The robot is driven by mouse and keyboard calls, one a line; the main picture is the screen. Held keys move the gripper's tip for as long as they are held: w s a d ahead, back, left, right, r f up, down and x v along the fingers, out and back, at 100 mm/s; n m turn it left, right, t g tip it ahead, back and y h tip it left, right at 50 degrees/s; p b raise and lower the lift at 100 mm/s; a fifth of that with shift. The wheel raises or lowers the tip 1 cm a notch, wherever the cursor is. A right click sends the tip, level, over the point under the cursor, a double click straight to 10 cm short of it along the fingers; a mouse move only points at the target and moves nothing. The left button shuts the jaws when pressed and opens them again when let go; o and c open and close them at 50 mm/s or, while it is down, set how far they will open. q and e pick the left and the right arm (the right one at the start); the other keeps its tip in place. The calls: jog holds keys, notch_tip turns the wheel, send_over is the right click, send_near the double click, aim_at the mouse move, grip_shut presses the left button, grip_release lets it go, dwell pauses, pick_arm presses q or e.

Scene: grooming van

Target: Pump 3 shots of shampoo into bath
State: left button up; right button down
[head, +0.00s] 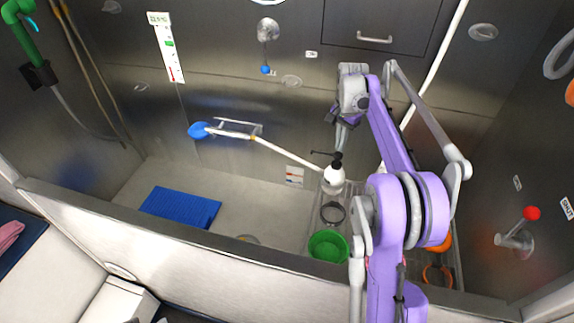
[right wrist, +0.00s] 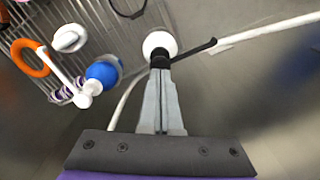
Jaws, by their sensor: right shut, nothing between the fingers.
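The shampoo pump bottle (head: 334,181) is white and round with a black pump head and stands upright at the rack in the bath. Its thin black spout points left in the head view. My right gripper (head: 338,150) is above it, fingers shut and pointing down at the pump head. In the right wrist view the shut fingertips (right wrist: 160,70) meet or nearly meet the black pump head (right wrist: 161,58); contact is unclear. The white bottle (right wrist: 158,43) shows behind it. The bath (head: 215,172) is a wide grey tub. My left gripper is out of view.
A green bowl (head: 328,246) and orange ring (head: 437,276) are near the bath's front wall. A blue mat (head: 180,207) lies at left.

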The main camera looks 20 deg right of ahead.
aim_at(338, 154)
jog(key=shift+f, duration=0.2)
jog(key=shift+f+b, duration=0.65)
jog(key=shift+f, duration=0.7)
jog(key=shift+r, duration=0.1)
jog(key=shift+r+p, duration=0.85)
jog(key=shift+r, duration=0.6)
jog(key=shift+f, duration=0.25)
